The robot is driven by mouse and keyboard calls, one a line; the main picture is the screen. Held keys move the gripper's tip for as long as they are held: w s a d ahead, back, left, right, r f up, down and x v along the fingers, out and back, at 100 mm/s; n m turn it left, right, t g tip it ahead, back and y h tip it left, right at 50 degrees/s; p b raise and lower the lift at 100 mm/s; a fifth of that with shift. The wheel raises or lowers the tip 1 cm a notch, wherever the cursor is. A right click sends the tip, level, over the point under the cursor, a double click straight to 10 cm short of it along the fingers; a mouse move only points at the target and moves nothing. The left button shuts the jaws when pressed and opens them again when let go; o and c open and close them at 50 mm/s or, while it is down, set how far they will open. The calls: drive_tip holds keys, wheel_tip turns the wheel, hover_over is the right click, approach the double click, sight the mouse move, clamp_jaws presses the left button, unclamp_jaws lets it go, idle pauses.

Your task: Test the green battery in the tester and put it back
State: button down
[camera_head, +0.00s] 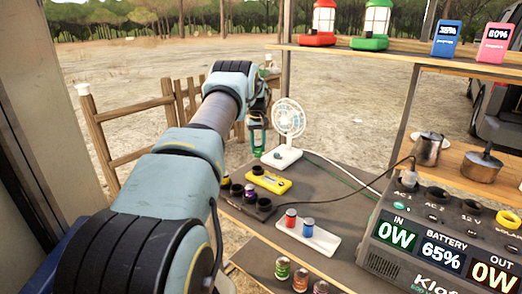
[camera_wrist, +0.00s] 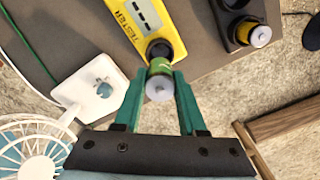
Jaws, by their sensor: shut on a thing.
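The green battery (camera_wrist: 160,82) is between the teal fingers of my gripper (camera_wrist: 160,88), which is shut on it. In the wrist view its pale end faces the camera. The yellow tester (camera_wrist: 143,22) lies just beyond, its dark round socket (camera_wrist: 158,47) partly behind the battery. In the head view my gripper (camera_head: 257,140) hangs above and a little left of the tester (camera_head: 268,180), with a gap below the fingers. The black holder (camera_head: 263,206) stands on the near left of the table; its cups are partly hidden by my arm.
A white fan (camera_head: 289,122) stands behind the tester. A white tray (camera_head: 318,239) holds a red and a blue battery. Several more batteries (camera_head: 301,278) stand at the lower front. A power station (camera_head: 430,240) fills the right side. Some table between tray and fan is clear.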

sight(258, 143)
idle(0.4)
drive_tip(key=shift+f+b, duration=1.25)
drive_tip(key=shift+f, duration=1)
drive_tip(key=shift+f+b, duration=0.25)
drive_tip(key=shift+b, duration=0.05)
drive_tip(key=shift+f+b, duration=0.9)
drive_tip(key=shift+f, duration=0.45)
drive_tip(key=shift+c, duration=2)
unclamp_jaws()
wheel_tip(258, 143, up, 10)
drive_tip(key=shift+r+b, duration=0.2)
drive_tip(key=shift+b, duration=1.05)
drive_tip(key=shift+r, duration=0.25)
